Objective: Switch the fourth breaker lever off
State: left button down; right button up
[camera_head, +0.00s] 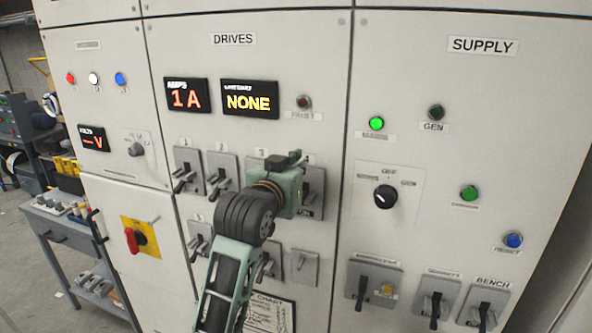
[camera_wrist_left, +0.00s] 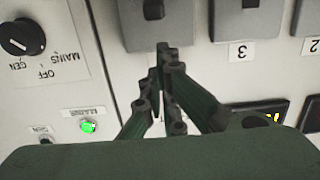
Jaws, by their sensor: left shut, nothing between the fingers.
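The fourth breaker (camera_head: 315,182) is a grey plate in the upper row of the DRIVES panel, partly hidden behind my left gripper. In the left wrist view, which is upside down, its plate (camera_wrist_left: 172,32) is at the top, with part of a dark lever (camera_wrist_left: 153,8) at the frame's edge; I cannot tell the lever's position. My left gripper (camera_head: 296,157) is shut and empty. Its fingertips (camera_wrist_left: 161,48) overlap the plate's label-side edge and cover the label; whether they touch is unclear. My right gripper is not in view.
Breakers one (camera_head: 188,160) and two (camera_head: 222,162) have levers slanting down; breaker three is mostly hidden by my left arm. More switches sit below. The SUPPLY panel's black knob (camera_head: 386,196) is to the right. A cart (camera_head: 62,231) stands at left.

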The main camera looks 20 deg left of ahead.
pick_arm(q)
jog(key=shift+s+a+f+p, duration=0.1)
jog(key=shift+s+f+p, duration=0.25)
jog(key=shift+s+f, duration=0.5)
jog(key=shift+w+f, duration=0.15)
jog(key=shift+w, duration=0.1)
jog(key=shift+s, duration=0.1)
